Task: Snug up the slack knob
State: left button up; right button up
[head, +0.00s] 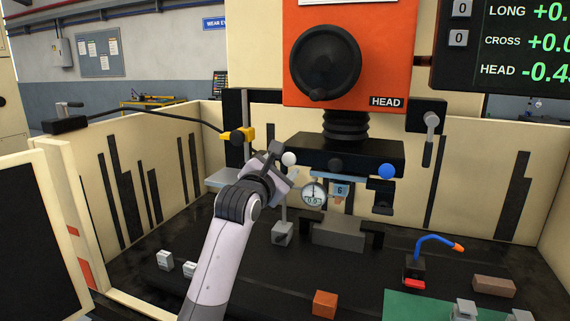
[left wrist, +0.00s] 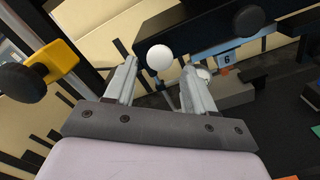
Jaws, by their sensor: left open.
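A white ball knob (head: 289,159) sits at the left end of the dark head block (head: 360,153). In the left wrist view the white knob (left wrist: 159,58) appears between and just beyond my fingertips. A black knob (head: 335,166) is at the block's middle and a blue ball knob (head: 387,171) at its right. Another dark knob (left wrist: 22,84) is on a yellow clamp (head: 246,134) to the left. Which knob is slack cannot be told. My left gripper (head: 280,160) is open and empty, close to the white knob; contact is not clear. My right gripper is not in view.
A dial gauge (head: 313,194) and a blue holder marked 6 (head: 339,190) hang close to the right of my gripper. A grey vise-like block (head: 340,233) stands below. An orange block (head: 325,303) and a blue hose (head: 432,240) are on the dark bed.

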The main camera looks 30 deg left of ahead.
aim_at(289, 159)
pick_arm(q)
jog(key=shift+x, duration=1.15)
jog(key=shift+w, duration=0.3)
jog(key=c, duration=0.8)
